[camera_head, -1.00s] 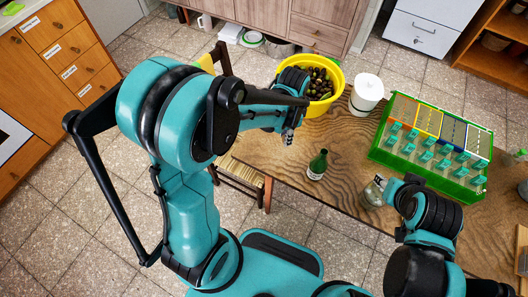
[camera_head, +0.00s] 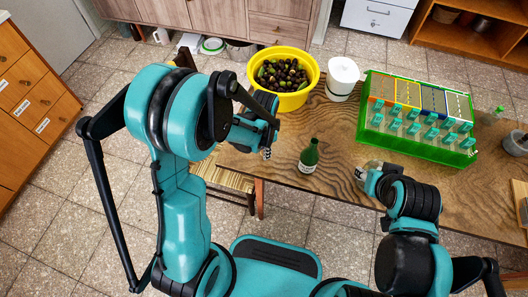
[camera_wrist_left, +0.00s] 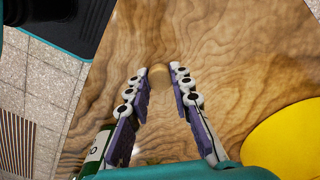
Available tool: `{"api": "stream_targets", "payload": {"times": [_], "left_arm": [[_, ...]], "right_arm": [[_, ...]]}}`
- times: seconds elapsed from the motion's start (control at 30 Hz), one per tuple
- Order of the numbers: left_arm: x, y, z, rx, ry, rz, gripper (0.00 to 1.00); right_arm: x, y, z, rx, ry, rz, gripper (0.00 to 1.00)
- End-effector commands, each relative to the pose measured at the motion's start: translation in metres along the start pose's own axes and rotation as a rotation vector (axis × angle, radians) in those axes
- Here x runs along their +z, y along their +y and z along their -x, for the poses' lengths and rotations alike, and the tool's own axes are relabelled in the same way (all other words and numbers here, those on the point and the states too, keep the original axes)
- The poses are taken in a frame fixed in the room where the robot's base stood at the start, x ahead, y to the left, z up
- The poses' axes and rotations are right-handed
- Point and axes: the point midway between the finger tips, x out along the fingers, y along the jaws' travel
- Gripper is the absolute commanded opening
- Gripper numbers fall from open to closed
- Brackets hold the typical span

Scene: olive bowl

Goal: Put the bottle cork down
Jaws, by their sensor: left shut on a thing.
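The bottle cork (camera_wrist_left: 159,76) is a small light-brown round thing between the fingertips of my left gripper (camera_wrist_left: 158,88) in the left wrist view. The gripper is shut on it, over the wooden table; the gap beneath is hard to judge. In the head view my left gripper (camera_head: 266,152) is at the table's left edge, left of the green bottle (camera_head: 310,157), and the cork is too small to make out. The bottle stands upright without contact with the gripper.
A yellow bowl of olives (camera_head: 296,97) stands at the table's back left, beside a white lidded container (camera_head: 342,78). A green tray (camera_head: 416,149) with several compartments is at right. Bare wood (camera_head: 335,130) lies between bottle and tray. A chair (camera_head: 222,178) is at the left edge.

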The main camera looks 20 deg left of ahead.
Motion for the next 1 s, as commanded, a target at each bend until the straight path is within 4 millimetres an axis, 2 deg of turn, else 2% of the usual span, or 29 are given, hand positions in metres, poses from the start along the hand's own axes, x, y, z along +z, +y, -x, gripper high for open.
{"api": "stream_targets", "payload": {"times": [0.33,0.37,0.4,0.43,0.8,0.87,1.0], "left_arm": [[0.000,0.000,-0.004,0.000,0.000,0.000,0.00],[0.000,0.000,-0.004,0.000,0.000,0.000,0.26],[0.000,0.000,-0.003,0.000,0.000,0.000,0.37],[0.000,0.000,-0.003,0.000,0.000,0.000,0.42],[0.000,0.000,0.002,0.000,0.000,0.000,0.42],[0.000,0.000,0.009,0.000,0.000,0.000,0.42],[0.000,0.000,0.037,0.000,0.000,0.000,0.42]], "right_arm": [[0.002,0.000,-0.003,0.000,0.000,0.000,0.40],[0.002,0.000,-0.003,0.000,0.000,0.000,0.40],[0.002,0.000,-0.002,0.000,0.000,0.000,0.40],[0.001,0.000,-0.002,0.000,0.000,0.000,0.40],[-0.001,0.000,0.001,0.000,0.000,0.000,0.40],[-0.003,0.000,0.004,0.000,0.000,0.000,0.40],[-0.011,0.000,0.015,0.000,0.000,0.000,0.40]]}}
